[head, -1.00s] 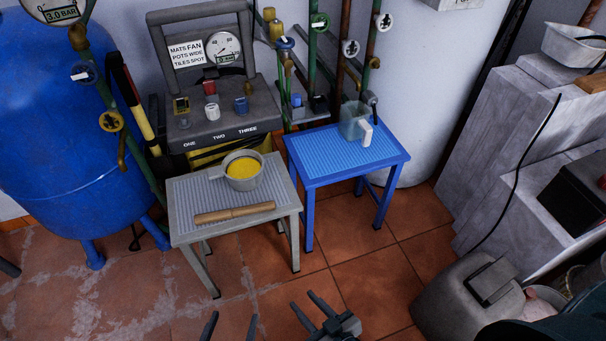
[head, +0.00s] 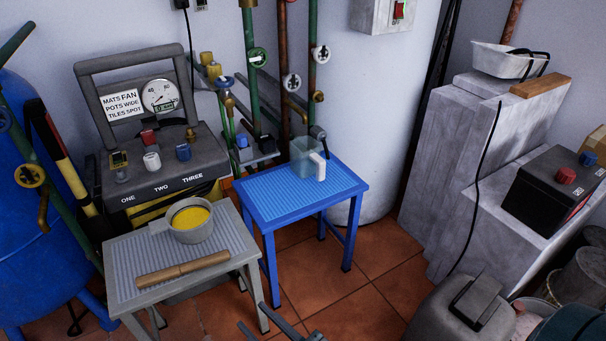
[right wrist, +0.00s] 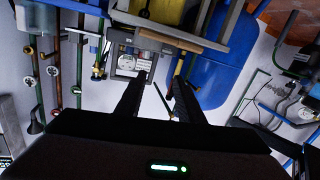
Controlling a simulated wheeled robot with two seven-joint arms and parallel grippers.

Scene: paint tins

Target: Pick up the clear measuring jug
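The clear measuring jug (head: 305,158) stands upright near the back of the blue table (head: 262,197). My right gripper (head: 262,326) shows at the bottom edge of the head view, in front of and below the tables, well apart from the jug. In the right wrist view its two dark fingers (right wrist: 158,95) are spread with nothing between them. My left gripper is not in the head view.
A grey table (head: 130,254) left of the blue one holds a pot of yellow paint (head: 190,222) and a wooden rolling-pin-like stick (head: 183,268). Pipes with valves (head: 257,58) rise behind the jug. Grey blocks (head: 440,150) and a jerrycan (head: 455,312) stand at right.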

